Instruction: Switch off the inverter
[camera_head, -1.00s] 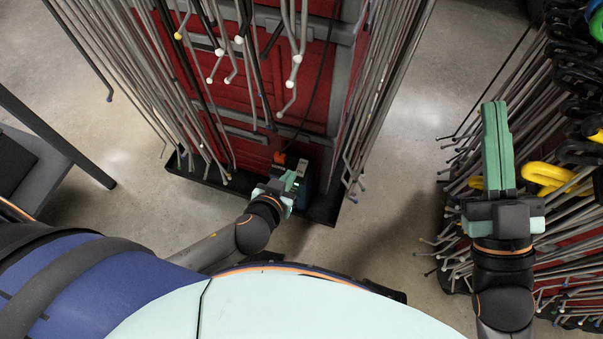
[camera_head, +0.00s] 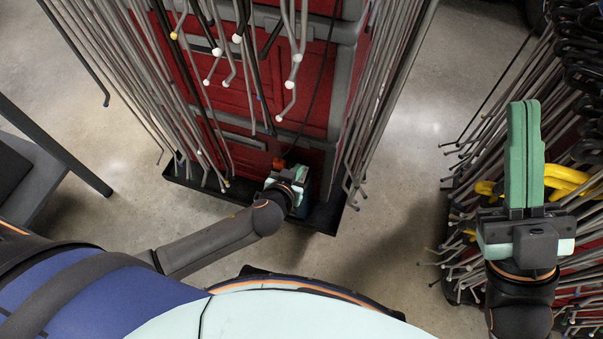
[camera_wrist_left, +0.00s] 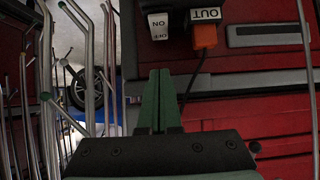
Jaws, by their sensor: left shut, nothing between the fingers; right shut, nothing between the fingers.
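The inverter (camera_wrist_left: 180,18) is a dark box at the top of the left wrist view. It has an OUT label, an orange plug (camera_wrist_left: 204,36) below that, and a white switch (camera_wrist_left: 158,26) marked ON and OFF, upside down in this view. My left gripper (camera_wrist_left: 160,72) is shut and empty, its green fingertips just below the switch; I cannot tell whether they touch. In the head view the left gripper (camera_head: 291,175) is low at the red cabinet, beside the orange plug (camera_head: 280,164), and hides much of the inverter. My right gripper (camera_head: 524,105) is shut and empty.
Bent grey rods (camera_head: 370,110) hang on both sides of the red cabinet (camera_head: 310,95), some with white tips above my left gripper. A second rod rack (camera_head: 470,180) with yellow hooks stands at right. A dark tray (camera_head: 325,215) lies under the cabinet. Floor between the racks is clear.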

